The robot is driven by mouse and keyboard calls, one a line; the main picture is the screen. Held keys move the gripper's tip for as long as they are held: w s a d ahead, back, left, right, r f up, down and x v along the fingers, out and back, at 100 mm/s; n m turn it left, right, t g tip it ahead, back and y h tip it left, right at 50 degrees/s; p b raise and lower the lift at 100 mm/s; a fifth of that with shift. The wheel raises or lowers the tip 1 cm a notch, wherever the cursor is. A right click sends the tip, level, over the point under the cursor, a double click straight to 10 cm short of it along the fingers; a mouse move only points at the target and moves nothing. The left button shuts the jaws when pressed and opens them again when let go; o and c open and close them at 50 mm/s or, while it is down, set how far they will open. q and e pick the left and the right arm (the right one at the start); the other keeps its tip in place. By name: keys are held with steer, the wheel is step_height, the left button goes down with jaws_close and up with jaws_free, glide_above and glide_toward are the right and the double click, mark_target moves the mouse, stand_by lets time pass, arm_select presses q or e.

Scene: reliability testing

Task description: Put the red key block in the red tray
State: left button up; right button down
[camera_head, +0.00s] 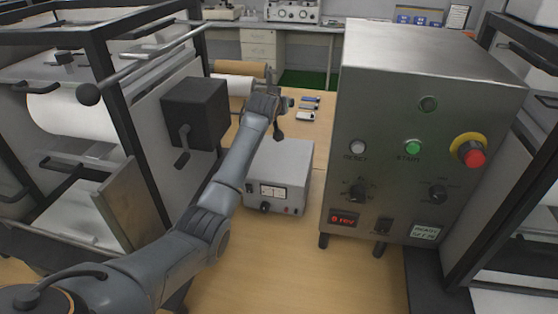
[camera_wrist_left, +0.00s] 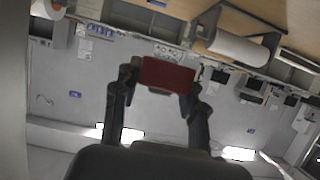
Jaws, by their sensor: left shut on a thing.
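A red block (camera_wrist_left: 167,75) sits between the two fingertips of my left gripper (camera_wrist_left: 160,88) in the left wrist view. I take it to be the red key block; only one flat face of it shows. In the head view my left gripper (camera_head: 285,118) is above the back of the wooden table, behind a grey power-supply box. The block cannot be made out there. I see no red tray in either view. My right gripper is not in view.
A tall metal control cabinet (camera_head: 395,185) with a red emergency button stands to the right. A black-framed roller machine (camera_head: 130,120) is at the left. Small blue and white items (camera_head: 308,108) lie on the table behind the gripper.

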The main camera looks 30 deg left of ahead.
arm_select(q)
steer(key=s+d+f+p, duration=0.3)
steer(key=s+f, duration=0.1)
steer(key=s, duration=0.4)
glide_above(277, 168)
steer(key=w, duration=0.1)
steer(key=f, duration=0.4)
steer(key=shift+a+f+p, duration=0.2)
steer(key=shift+a+p, duration=0.05)
steer(key=shift+p, duration=0.1)
steer(key=f, duration=0.1)
steer(key=s+f+p, duration=0.1)
steer(key=f, duration=0.1)
steer(key=shift+d+f, duration=0.2)
steer(key=shift+f, duration=0.1)
steer(key=shift+w+f, duration=0.1)
steer(key=shift+f, duration=0.25)
steer(key=shift+f, duration=0.15)
steer(key=o, duration=1.2)
